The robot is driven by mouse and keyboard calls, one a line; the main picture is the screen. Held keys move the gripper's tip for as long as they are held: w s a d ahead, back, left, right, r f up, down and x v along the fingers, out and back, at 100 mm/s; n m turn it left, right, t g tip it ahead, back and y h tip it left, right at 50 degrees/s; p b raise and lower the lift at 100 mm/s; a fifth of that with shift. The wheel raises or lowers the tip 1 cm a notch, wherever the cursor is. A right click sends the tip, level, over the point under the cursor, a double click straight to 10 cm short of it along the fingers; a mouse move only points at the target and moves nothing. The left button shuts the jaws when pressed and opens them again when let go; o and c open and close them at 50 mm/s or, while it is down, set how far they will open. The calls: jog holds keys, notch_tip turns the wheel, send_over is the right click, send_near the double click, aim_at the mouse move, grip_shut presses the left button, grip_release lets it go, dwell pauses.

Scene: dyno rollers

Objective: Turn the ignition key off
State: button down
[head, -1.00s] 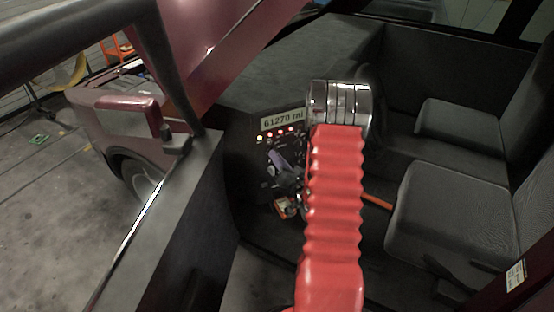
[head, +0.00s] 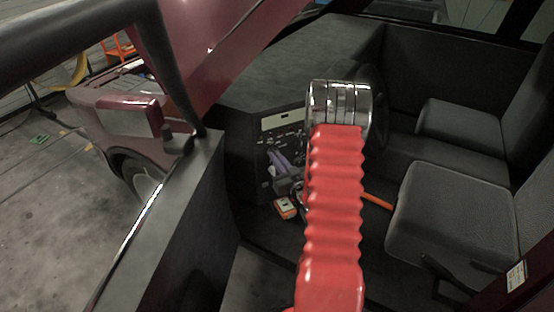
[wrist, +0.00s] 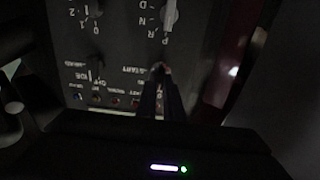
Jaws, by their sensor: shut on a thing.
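The dashboard panel (head: 275,126) stands in the cab, left of my red-sleeved arm. Its display strip (head: 287,118) is blank and no warning lights glow. My gripper (head: 276,162) reaches to the panel's lower part. In the wrist view the panel (wrist: 120,45) appears upside down, with a START label, and my gripper (wrist: 160,74) is shut on the small dark ignition key (wrist: 158,68) beside that label. The fingers hide most of the key, and its exact angle is hard to tell.
An orange-and-white object (head: 285,208) lies low beneath the panel. Two grey seats (head: 450,215) stand to the right. The open door (head: 170,230) is at the left. Other knobs (wrist: 95,62) and a pale lever (wrist: 170,14) sit near my gripper on the panel.

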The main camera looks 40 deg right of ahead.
jog(key=shift+f, duration=0.1)
dwell(0.3)
jog(key=c, duration=1.9)
grip_release()
jog(key=shift+s, duration=0.15)
jog(key=v, duration=1.3)
jog(key=shift+s+a, duration=0.2)
jog(key=shift+s, duration=0.05)
